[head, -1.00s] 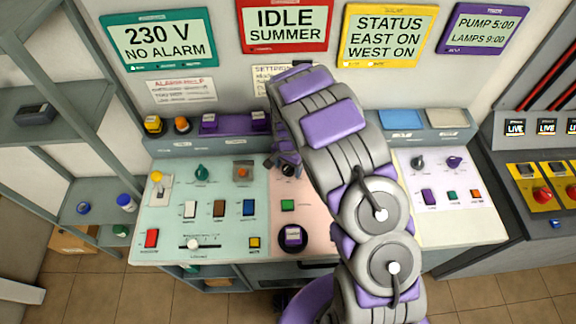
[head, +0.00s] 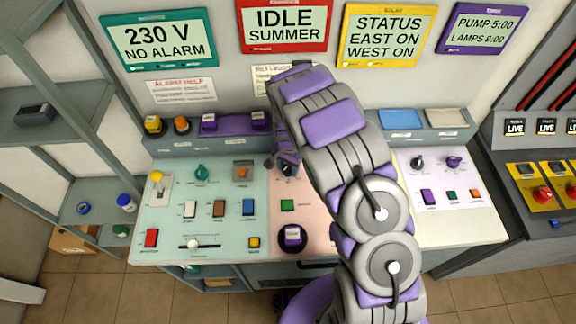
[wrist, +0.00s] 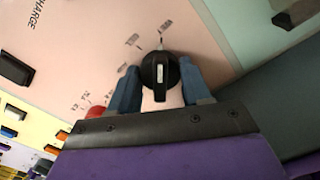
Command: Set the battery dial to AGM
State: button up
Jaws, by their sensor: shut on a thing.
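The dial is a black round knob (wrist: 160,72) with a white pointer line, on the pink panel section (wrist: 85,55). In the wrist view my gripper (wrist: 158,88) has its two blue-grey fingers on either side of the knob, shut on it. Small labels sit around the knob, too blurred to read. In the head view the knob (head: 288,169) is mostly hidden by my gripper (head: 284,163), which points down at it. Which label the pointer meets cannot be told.
A teal panel (head: 170,225) with switches and a slider lies left of the pink one. Display screens (head: 285,25) hang on the wall behind.

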jog(key=n, duration=0.4)
jog(key=shift+r+p, duration=0.1)
jog(key=shift+p, duration=0.2)
jog(key=n, duration=0.4)
jog(key=shift+w+n, duration=0.1)
jog(key=shift+n, duration=0.2)
jog(key=n, duration=0.4)
jog(key=shift+n, duration=0.3)
jog(key=shift+w+n, duration=0.1)
jog(key=shift+n, duration=2.1)
jog(key=o, duration=1.1)
jog(key=shift+c, duration=0.2)
